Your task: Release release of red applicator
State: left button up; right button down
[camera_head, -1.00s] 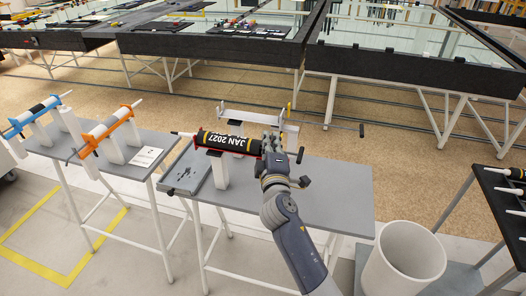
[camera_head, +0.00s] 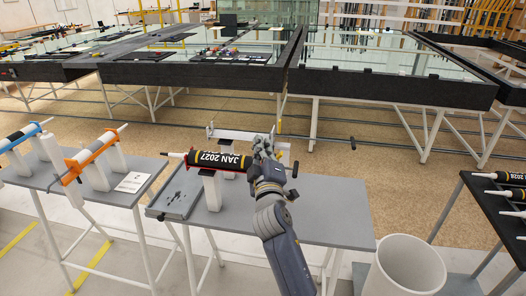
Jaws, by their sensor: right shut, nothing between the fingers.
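The red applicator (camera_head: 191,161) lies level on a white stand on the near grey table. It holds a black cartridge (camera_head: 222,161) labelled JAN 2027, its pale nozzle pointing left. My right gripper (camera_head: 263,148) is at the applicator's right end, shut with nothing between its fingers. The gripper and wrist hide that end, so I cannot tell whether they touch it. My left gripper is not in view.
Orange (camera_head: 91,156) and blue (camera_head: 22,135) applicators rest on stands on the left table. A white bin (camera_head: 405,265) stands at the lower right. A dark rack (camera_head: 480,205) with cartridges is at the right edge. The grey table's right part (camera_head: 335,215) is clear.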

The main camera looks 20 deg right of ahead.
pick_arm(q)
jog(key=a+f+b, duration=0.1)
jog(key=b, duration=0.1)
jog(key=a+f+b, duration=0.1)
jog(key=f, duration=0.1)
jog(key=shift+b, duration=0.4)
pick_arm(e)
jog(key=a+v, duration=0.1)
jog(key=v, duration=0.9)
jog(key=shift+w+f, duration=0.15)
